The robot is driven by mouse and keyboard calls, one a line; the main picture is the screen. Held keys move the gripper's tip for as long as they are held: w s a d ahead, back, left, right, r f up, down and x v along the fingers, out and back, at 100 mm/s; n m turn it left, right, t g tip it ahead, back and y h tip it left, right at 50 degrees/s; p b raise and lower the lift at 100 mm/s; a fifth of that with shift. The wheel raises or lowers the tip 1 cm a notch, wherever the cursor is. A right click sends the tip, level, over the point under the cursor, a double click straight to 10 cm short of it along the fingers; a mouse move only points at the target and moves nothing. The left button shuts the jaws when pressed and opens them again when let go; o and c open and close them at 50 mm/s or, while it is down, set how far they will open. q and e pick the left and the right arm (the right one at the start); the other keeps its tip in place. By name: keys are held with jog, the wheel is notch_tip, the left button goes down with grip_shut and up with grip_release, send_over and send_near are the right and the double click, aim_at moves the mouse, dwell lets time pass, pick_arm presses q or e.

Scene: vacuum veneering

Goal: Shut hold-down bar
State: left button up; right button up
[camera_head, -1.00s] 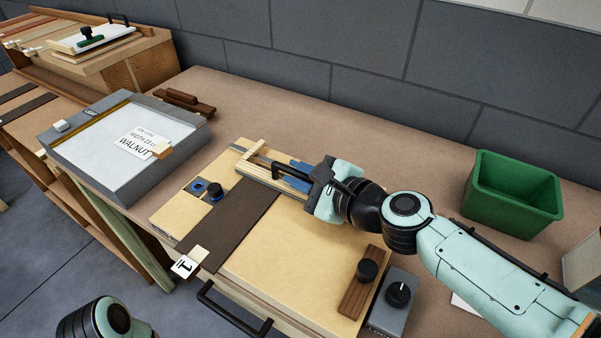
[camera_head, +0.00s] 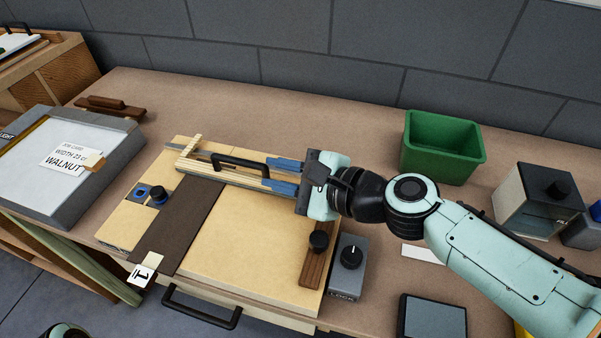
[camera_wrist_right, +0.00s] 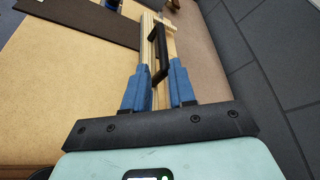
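The hold-down bar (camera_head: 205,172) is a pale wooden bar with a black arched handle (camera_head: 240,160), lying along the back of the pale board (camera_head: 245,235). It crosses the far end of a dark brown veneer strip (camera_head: 182,225) tagged "1". My right gripper (camera_head: 284,175) is at the bar's right end, with its blue fingers apart. In the right wrist view the handle (camera_wrist_right: 160,50) stands ahead of the fingers (camera_wrist_right: 158,85), and pale wood shows between them. I cannot tell whether the fingers touch the bar. My left gripper is out of view.
A grey dial box marked "LOCK" (camera_head: 348,266) and a dark wooden piece with a black knob (camera_head: 313,265) sit at the board's right. A green bin (camera_head: 443,148) stands behind right. A light box (camera_head: 60,165) is at left. The bench behind the board is clear.

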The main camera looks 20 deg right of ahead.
jog(key=shift+p+v, duration=0.3)
jog(key=shift+v, duration=1.9)
